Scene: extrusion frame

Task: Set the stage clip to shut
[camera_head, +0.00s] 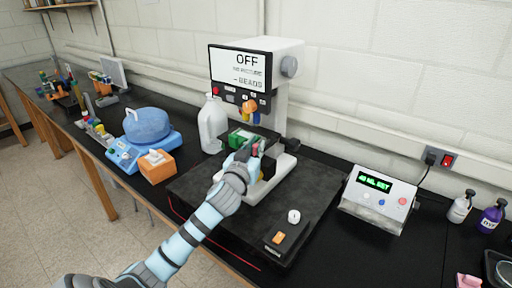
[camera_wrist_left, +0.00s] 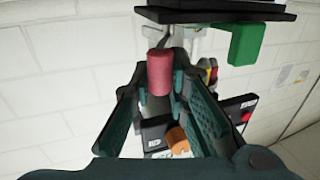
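A microscope-like device (camera_head: 277,98) stands on the black base, its screen reading OFF. My left gripper (camera_head: 253,152) reaches in at its stage, beside a green part (camera_head: 240,138). In the left wrist view a red cylindrical knob (camera_wrist_left: 159,72) on a thin metal lever lies between the fingertips of my left gripper (camera_wrist_left: 160,80). The fingers look open on either side of the knob; I cannot tell if either touches it. The green part also shows in the wrist view (camera_wrist_left: 249,44). The clip itself is mostly hidden by my gripper in the head view. My right gripper is not in view.
A white jug (camera_head: 212,125) stands left of the device. An orange box (camera_head: 157,166) and a blue domed machine (camera_head: 147,128) are farther left. A control box (camera_head: 378,198) with a green display stands to the right.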

